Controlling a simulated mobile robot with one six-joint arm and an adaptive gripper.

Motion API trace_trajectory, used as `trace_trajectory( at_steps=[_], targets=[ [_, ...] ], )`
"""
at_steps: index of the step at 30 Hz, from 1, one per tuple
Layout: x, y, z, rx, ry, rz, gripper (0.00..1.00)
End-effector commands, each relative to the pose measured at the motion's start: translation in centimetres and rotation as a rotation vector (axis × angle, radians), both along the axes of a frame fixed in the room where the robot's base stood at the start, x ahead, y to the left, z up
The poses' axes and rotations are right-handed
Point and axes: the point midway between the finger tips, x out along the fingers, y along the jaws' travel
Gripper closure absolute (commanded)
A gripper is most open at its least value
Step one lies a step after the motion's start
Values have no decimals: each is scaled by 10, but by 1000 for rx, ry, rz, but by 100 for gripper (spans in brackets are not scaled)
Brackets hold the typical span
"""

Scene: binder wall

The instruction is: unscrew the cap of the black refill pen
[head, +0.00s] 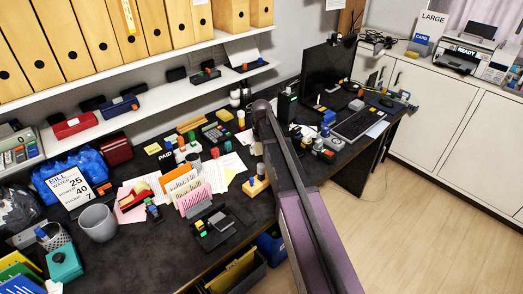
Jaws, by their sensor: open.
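I cannot pick out the black refill pen or its cap for certain in the head view. Many small dark items stand on the dark desk (130,254), too small to tell apart. A small light-wood block (257,188) with a short upright item on it stands just left of my arm. My arm rises from the bottom right across the desk's front edge, its far joint over the middle of the desk. My gripper does not show, and the arm hides part of the desk behind it.
Paper holder (193,200), grey bin (98,222) and blue bag (72,175) crowd the left. Monitor (328,75) and keyboard (359,124) fill the right. A low shelf (150,110) overhangs the back. The floor (430,215) is clear at right.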

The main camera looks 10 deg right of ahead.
Motion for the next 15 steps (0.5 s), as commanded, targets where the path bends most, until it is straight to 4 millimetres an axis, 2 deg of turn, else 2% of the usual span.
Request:
trace_trajectory(
  at_steps=[1,15],
  targets=[
    [0,0,-8,0,0,0,7],
    [0,0,-44,0,0,0,7]
  ],
)
